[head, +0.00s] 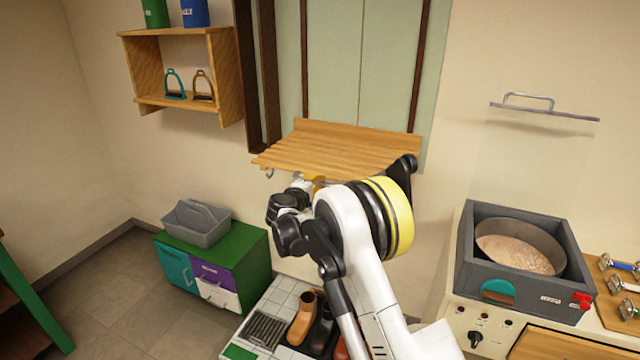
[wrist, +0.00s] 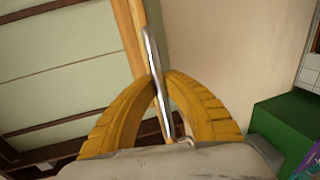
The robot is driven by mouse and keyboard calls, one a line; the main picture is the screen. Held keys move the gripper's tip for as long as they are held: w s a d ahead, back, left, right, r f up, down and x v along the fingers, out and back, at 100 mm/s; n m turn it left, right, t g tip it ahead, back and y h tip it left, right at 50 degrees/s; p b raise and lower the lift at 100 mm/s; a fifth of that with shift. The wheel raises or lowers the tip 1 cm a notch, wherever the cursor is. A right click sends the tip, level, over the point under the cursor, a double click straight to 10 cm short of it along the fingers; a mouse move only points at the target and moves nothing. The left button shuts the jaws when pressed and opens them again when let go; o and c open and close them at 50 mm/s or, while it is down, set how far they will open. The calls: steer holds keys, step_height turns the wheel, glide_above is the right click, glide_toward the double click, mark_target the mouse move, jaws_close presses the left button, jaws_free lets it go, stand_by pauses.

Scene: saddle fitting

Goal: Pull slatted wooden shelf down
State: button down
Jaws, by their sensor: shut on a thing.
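The slatted wooden shelf (head: 345,150) sticks out from the pale green wall panel between dark vertical rails in the head view. Its slats slope slightly down toward the front left. My gripper (head: 318,182) is below the shelf's front edge, largely hidden behind my own arm. In the wrist view my yellow fingers (wrist: 162,85) are closed around a metal handle bar (wrist: 155,70). A strip of the shelf's wood (wrist: 130,40) shows just behind the bar. A small metal hook (head: 269,174) hangs under the shelf's left front corner.
A wooden wall box (head: 180,35) with stirrups hangs at upper left. Below stands a green cabinet (head: 255,255) with a grey caddy (head: 197,225). Boots (head: 303,320) stand on white tiles under the shelf. A grey bin unit (head: 520,295) is at right, under a transparent panel (head: 545,112).

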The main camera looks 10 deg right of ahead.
steer(key=shift+s+f, duration=0.1)
steer(key=shift+f, duration=0.2)
steer(key=c, duration=1.4)
jaws_free()
steer(key=shift+f, duration=0.1)
steer(key=v, duration=1.2)
